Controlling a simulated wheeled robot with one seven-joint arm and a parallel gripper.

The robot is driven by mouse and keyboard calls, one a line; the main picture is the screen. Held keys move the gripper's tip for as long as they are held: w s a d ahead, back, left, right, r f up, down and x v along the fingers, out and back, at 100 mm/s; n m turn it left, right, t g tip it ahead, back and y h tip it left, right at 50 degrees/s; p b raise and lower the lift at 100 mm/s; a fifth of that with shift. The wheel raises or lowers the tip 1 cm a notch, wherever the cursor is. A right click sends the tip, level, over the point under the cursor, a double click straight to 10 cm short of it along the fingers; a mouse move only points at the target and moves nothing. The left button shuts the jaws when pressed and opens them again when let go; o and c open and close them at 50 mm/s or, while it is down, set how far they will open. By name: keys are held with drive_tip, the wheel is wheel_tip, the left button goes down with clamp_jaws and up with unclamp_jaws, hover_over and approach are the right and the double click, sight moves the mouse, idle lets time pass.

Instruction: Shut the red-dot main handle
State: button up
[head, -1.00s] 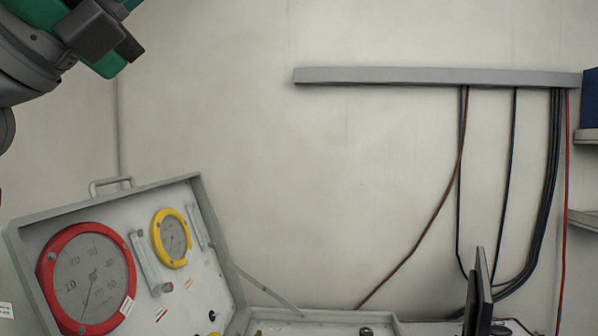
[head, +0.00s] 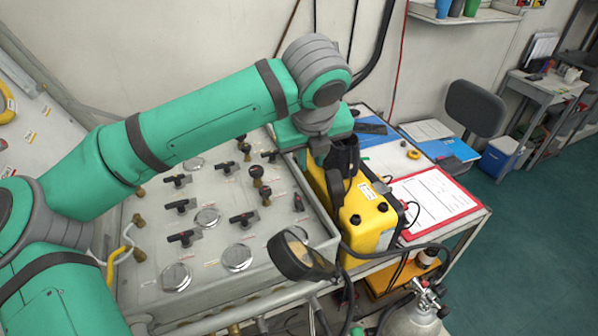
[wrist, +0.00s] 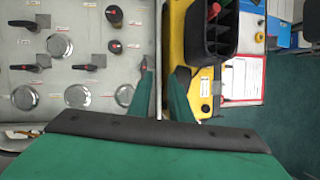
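The panel (head: 215,245) carries several black handles. Most lie crosswise, such as one handle (head: 186,238) near the front. A small handle (head: 298,202) with a reddish mark is near the panel's right edge and points a different way; I cannot be sure it is the red-dot one. It seems to show in the wrist view (wrist: 137,67), just left of my left finger and partly hidden. My gripper (wrist: 164,78) is open and empty, its fingers above the panel's right edge, beside the yellow box. In the head view my gripper (head: 345,175) hangs by that box.
The yellow box (head: 372,222) with a black top stands against the panel's right side. Round black knobs (wrist: 115,46) stand up from the panel. A red clipboard (head: 435,200) lies right; open floor beyond.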

drive_tip(key=y, duration=0.2)
approach(298, 197)
drive_tip(key=shift+n+g, duration=0.3)
drive_tip(key=x, duration=0.7)
drive_tip(key=shift+w+a, duration=0.1)
drive_tip(key=shift+w, duration=0.15)
clamp_jaws()
